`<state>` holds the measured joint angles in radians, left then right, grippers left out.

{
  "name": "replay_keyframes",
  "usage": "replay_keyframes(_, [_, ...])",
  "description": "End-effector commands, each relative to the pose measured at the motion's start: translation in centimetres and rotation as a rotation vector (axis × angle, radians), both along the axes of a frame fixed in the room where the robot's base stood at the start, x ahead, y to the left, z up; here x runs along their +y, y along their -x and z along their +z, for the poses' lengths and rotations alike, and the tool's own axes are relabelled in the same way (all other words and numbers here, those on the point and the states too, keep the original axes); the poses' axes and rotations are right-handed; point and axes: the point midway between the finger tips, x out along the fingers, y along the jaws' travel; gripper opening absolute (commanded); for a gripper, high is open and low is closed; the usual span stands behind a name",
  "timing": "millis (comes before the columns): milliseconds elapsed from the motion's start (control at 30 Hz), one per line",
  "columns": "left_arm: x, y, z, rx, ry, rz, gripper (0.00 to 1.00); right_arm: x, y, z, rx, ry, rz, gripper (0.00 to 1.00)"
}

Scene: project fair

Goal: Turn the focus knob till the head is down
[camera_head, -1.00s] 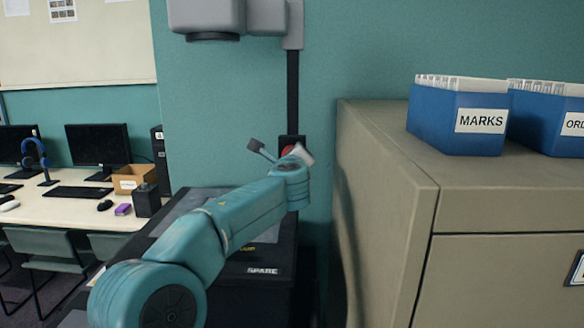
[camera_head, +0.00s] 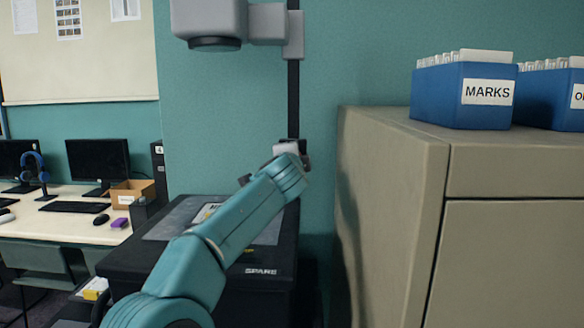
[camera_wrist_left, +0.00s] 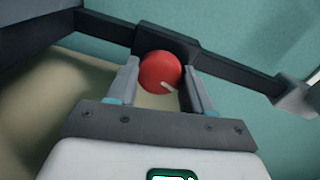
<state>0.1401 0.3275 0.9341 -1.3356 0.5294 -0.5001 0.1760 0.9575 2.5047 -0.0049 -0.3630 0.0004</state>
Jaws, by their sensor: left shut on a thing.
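The red focus knob (camera_wrist_left: 160,72) is a round disc with a white pointer mark toward its lower right in the left wrist view. It sits on a dark block on the black column (camera_head: 293,80). My left gripper (camera_wrist_left: 159,80) has a finger on each side of the knob and is shut on it. In the head view, my left gripper (camera_head: 291,150) is at the column and hides the knob. The grey head (camera_head: 208,22) is on the column's upper part, high above the black base (camera_head: 130,262). My right gripper is not in view.
A beige cabinet (camera_head: 395,185) stands close to the right of the column, with blue card boxes (camera_head: 440,95) on top. A desk (camera_head: 60,228) with monitors, headphones and a cardboard box is at the left. A teal wall is behind the column.

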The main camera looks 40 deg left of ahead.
Motion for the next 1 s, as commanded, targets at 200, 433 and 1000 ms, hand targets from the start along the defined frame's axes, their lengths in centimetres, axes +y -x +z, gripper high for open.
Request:
replay_keyframes(200, [0.1, 0.0, -0.4, -0.104, 0.129, 0.003, 0.2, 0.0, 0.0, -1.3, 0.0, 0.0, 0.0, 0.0])
replay_keyframes(433, [0.1, 0.0, -0.4, -0.177, 0.22, 0.004, 0.2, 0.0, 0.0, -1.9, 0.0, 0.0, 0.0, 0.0])
replay_keyframes(1000, [0.1, 0.0, -0.4, -0.224, 0.279, 0.005, 0.2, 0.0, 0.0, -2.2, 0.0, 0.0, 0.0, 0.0])
